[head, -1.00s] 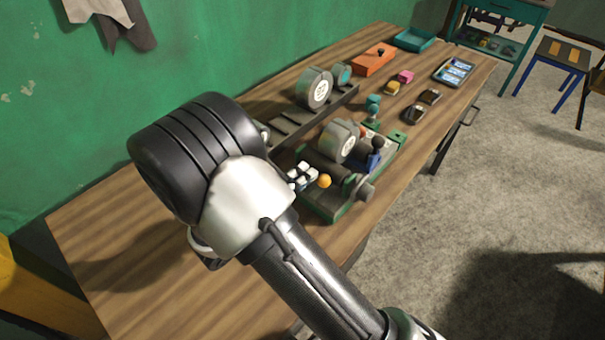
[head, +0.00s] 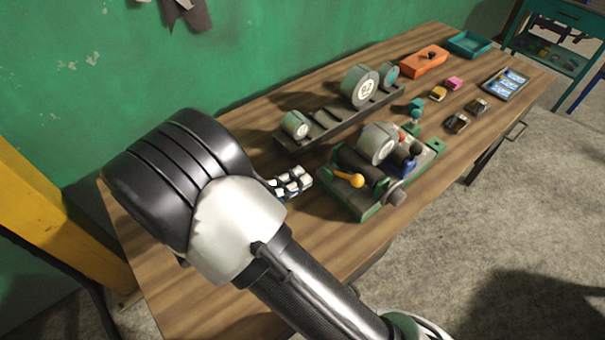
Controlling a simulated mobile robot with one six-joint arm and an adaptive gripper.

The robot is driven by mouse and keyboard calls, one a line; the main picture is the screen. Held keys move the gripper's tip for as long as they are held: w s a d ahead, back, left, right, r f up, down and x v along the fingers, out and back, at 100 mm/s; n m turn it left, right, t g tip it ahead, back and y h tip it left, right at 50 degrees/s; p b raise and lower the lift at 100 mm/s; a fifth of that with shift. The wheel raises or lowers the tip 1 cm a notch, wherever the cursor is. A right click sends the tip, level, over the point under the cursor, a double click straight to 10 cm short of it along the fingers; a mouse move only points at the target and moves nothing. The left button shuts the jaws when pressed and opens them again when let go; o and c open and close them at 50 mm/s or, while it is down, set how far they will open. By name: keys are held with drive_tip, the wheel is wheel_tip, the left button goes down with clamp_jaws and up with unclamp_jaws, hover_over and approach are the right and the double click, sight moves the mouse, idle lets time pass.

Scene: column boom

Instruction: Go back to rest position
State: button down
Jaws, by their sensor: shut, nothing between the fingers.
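My arm crosses the head view from the bottom, its large black joint in front of the workbench's (head: 190,270) left part. My gripper (head: 291,182) shows only in part behind this joint, as light and dark segments. It is shut, and nothing shows held in it. The rest of the gripper and the wrist are hidden behind my arm.
A dark rack (head: 325,127) with round grey gauges stands along the back of the bench. An orange box (head: 423,63), a teal tray (head: 470,44) and a tray with blue-white packets (head: 507,83) lie farther off. A green wall (head: 260,50) and a yellow post (head: 55,220) stand close by.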

idle(0.4)
drive_tip(key=s+d+r+m+g+y, duration=0.25)
drive_tip(key=s+d+g, duration=0.2)
drive_tip(key=d, duration=0.25)
drive_tip(key=s+d+r+m+g+y, duration=0.1)
drive_tip(key=s+d+r+m+g, duration=0.15)
drive_tip(key=d+r+g, duration=0.35)
drive_tip(key=s+d+r+m+t+y, duration=0.1)
drive_tip(key=s+r+t+y, duration=0.3)
drive_tip(key=s+y, duration=0.7)
drive_tip(key=shift+s+d+r+m+t, duration=0.15)
drive_tip(key=shift+s+r+m+t, duration=0.05)
drive_tip(key=shift+m+t, duration=0.3)
